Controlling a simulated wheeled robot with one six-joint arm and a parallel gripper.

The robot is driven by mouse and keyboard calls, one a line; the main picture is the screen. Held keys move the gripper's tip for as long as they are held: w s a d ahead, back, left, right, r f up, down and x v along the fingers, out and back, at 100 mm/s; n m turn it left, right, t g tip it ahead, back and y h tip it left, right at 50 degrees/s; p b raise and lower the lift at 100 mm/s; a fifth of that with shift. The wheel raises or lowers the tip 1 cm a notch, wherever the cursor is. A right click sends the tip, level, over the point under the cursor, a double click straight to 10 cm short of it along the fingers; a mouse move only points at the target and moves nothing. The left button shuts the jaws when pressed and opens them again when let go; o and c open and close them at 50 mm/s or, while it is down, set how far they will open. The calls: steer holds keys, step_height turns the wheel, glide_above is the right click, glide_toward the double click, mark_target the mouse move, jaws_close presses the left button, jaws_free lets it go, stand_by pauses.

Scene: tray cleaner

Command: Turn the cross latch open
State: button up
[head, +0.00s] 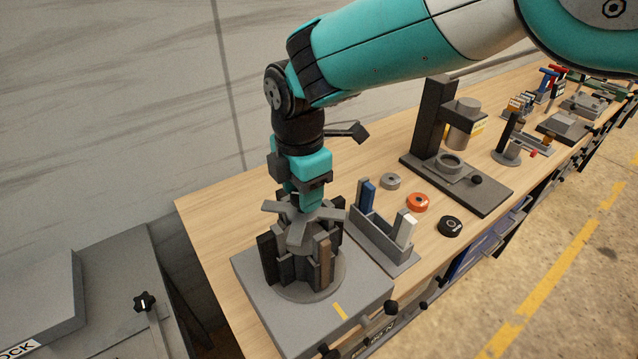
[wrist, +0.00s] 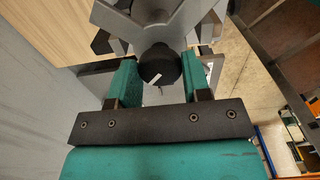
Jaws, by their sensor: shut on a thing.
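The cross latch (head: 296,236) is a grey flat cross on top of a round cluster of dark upright blocks (head: 322,262). These stand on a round base on a grey plate. My gripper (head: 308,203) points down onto the middle of the cross. In the wrist view the latch's grey arms (wrist: 150,18) spread out beyond my fingertips. A black round knob (wrist: 158,68) with a white mark sits between the two teal fingers of my gripper (wrist: 161,75), at the centre of the cross. The fingers are shut on it; the exact contact is partly hidden.
A grey holder (head: 384,246) with a blue and a white piece stands close on the right. Grey (head: 390,181), orange (head: 417,202) and black (head: 451,227) round parts lie beyond it. A dark press stand (head: 433,118) is farther back. A star knob (head: 144,301) stands at lower left.

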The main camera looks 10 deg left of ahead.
steer(key=shift+r, duration=0.1)
steer(key=o, duration=1.3)
step_height(320, 180, up, 17)
steer(key=b, duration=0.3)
steer(key=shift+r+b, duration=0.15)
steer(key=shift+b, duration=0.2)
